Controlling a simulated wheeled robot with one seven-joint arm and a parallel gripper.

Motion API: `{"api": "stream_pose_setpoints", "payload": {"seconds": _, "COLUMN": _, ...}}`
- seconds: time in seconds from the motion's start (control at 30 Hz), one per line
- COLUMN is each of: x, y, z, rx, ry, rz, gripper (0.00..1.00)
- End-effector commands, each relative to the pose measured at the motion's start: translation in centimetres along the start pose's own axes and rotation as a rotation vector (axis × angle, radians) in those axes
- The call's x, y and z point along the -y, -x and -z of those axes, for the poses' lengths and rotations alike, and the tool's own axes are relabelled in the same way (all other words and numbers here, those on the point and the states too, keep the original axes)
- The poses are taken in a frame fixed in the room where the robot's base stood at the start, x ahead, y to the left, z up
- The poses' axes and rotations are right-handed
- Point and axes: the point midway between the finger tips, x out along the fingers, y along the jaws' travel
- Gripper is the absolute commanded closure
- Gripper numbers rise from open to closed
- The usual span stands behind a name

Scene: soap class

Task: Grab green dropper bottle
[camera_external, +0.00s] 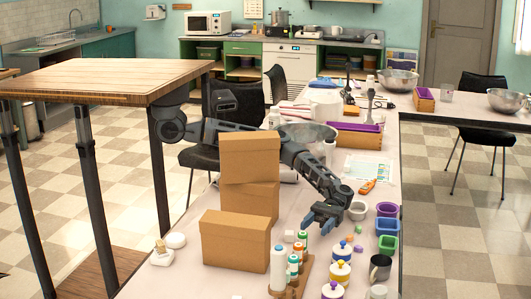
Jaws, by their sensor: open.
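Several small white bottles with coloured bands and caps stand in a wooden rack (306,272) at the front of the long white table. My gripper (321,226) is open and empty, pointing down above the table, a little behind and right of the rack. It is apart from the bottles.
Cardboard boxes (236,240) stand left of the rack, with more stacked behind. White jars with coloured lids (340,272) and a dark mug (380,268) stand to the right. Purple, blue and green bins (387,226) line the right edge. An orange tool (367,186) lies behind my gripper.

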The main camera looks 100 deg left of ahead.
Motion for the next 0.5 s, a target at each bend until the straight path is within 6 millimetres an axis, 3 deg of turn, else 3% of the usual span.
{"api": "stream_pose_setpoints", "payload": {"seconds": 0.5, "x": 0.7, "y": -6.0, "z": -0.1, "rx": -0.002, "ry": -0.001, "rz": 0.005, "gripper": 0.41}}
